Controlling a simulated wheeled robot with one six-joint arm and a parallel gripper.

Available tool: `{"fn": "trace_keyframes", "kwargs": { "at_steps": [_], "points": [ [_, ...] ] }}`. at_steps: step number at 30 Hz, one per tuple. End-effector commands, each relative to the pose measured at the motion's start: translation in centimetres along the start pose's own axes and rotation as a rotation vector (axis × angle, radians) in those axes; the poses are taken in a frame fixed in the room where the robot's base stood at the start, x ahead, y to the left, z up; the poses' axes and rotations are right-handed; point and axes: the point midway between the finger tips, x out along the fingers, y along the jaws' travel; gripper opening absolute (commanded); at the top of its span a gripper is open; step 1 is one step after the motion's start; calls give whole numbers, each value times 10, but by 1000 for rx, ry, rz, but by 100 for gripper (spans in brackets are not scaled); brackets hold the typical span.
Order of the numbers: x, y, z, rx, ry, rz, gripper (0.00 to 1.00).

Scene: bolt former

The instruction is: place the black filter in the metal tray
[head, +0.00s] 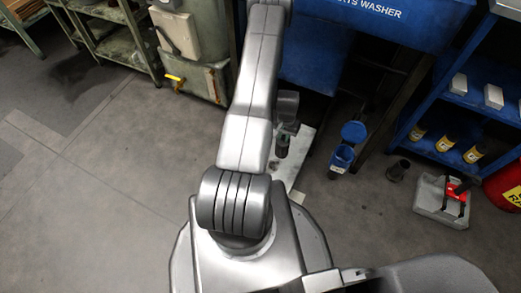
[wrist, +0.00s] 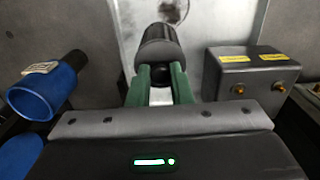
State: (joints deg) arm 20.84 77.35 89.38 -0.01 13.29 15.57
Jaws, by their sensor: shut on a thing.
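The black filter (wrist: 158,46) is a dark cylinder between the two green fingers of my gripper (wrist: 161,75) in the wrist view. My gripper is shut on it. In the head view the filter (head: 282,146) shows as a small dark piece beside my arm. The pale metal tray (head: 302,150) lies on the floor, partly hidden by my arm. In the wrist view the tray (wrist: 128,22) is behind the filter, which overlaps it in the picture. I cannot tell whether the filter touches the tray.
A blue container (head: 342,158) with a label stands right of the tray. A dark cup (head: 399,170) and a grey case (head: 441,201) stand farther right. A dark box (wrist: 248,72) with yellow labels is near my gripper. Open floor (head: 110,200) lies to the left.

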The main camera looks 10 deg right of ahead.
Motion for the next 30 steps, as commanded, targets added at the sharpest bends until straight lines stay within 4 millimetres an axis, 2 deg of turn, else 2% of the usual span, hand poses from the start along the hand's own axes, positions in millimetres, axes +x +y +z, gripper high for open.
{"fn": "trace_keyframes", "kwargs": {
  "at_steps": [9,16,21,30],
  "points": [
    [56,0,2,12,-1,0,0],
    [74,-1,1,11,1,0,0],
    [99,0,2,11,0,0,0],
    [103,-1,1,11,1,0,0]
  ]
}}
